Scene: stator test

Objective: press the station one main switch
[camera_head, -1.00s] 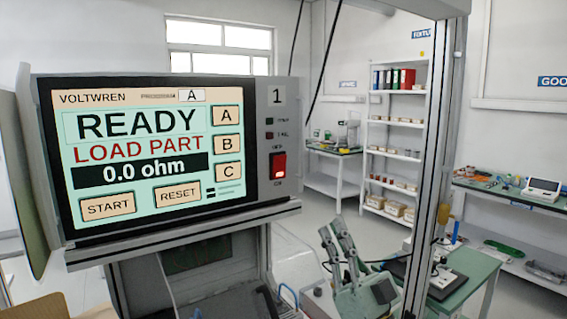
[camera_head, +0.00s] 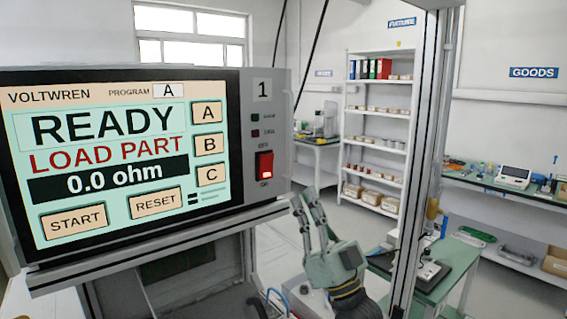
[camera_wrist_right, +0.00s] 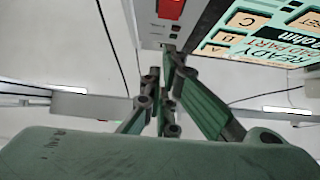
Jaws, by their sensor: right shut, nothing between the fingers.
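The red main switch (camera_head: 264,165) sits on the grey side panel of station 1, right of the screen, below a label "1" and above the word ON. It also shows in the right wrist view (camera_wrist_right: 171,9) at the top, beyond the fingertips. The station screen (camera_head: 120,160) reads READY, LOAD PART, 0.0 ohm. My right gripper (camera_head: 308,197) is below and right of the switch, fingers pointing up, apart from the switch. In the right wrist view its fingers (camera_wrist_right: 170,62) are close together with nothing between them. My left gripper is not in view.
A metal post (camera_head: 415,170) stands right of my right gripper. A green bench (camera_head: 460,268) with a device on it is behind the post. Shelves (camera_head: 378,130) stand at the back wall. The space just in front of the switch looks clear.

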